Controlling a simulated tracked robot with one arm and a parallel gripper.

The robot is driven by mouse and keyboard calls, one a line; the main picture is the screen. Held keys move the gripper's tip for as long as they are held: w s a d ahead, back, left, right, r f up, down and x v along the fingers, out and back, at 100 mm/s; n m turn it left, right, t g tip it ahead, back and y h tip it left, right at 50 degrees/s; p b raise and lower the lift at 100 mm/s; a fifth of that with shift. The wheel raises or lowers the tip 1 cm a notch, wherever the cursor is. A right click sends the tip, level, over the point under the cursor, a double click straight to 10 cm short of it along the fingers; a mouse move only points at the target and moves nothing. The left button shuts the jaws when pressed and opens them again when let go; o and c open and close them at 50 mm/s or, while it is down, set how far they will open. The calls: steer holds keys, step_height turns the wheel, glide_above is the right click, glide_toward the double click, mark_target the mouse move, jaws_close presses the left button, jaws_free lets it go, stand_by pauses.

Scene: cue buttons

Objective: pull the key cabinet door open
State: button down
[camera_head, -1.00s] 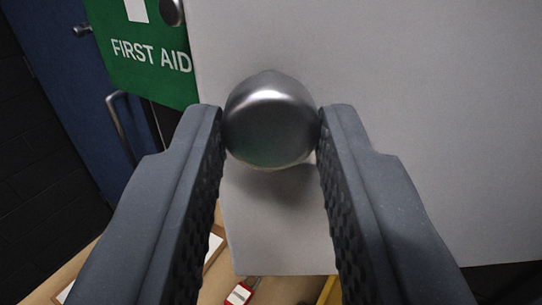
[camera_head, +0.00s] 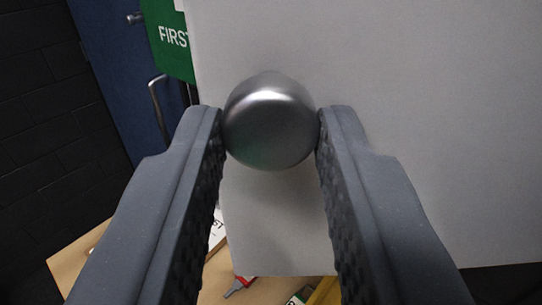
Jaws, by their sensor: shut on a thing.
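A round silver knob (camera_head: 271,120) stands on a plain light-grey door panel (camera_head: 420,140) in the head camera view. My gripper (camera_head: 271,125) is shut on the knob, with one dark ridged finger touching its left side and one its right. The panel fills the middle and right of the view, and its left and lower edges show. The panel hides whatever is behind it.
A green first aid sign (camera_head: 172,38) is partly hidden behind the panel's left edge. Farther back are a blue door (camera_head: 112,75) with a metal handle and a dark brick wall (camera_head: 40,150). A wooden surface (camera_head: 80,262) with small red and yellow items lies below.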

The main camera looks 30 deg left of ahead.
steer(key=c, duration=1.1)
jaws_free()
steer(key=shift+d, duration=0.1)
steer(key=shift+p+v, duration=0.95)
steer(key=shift+v, duration=5.9)
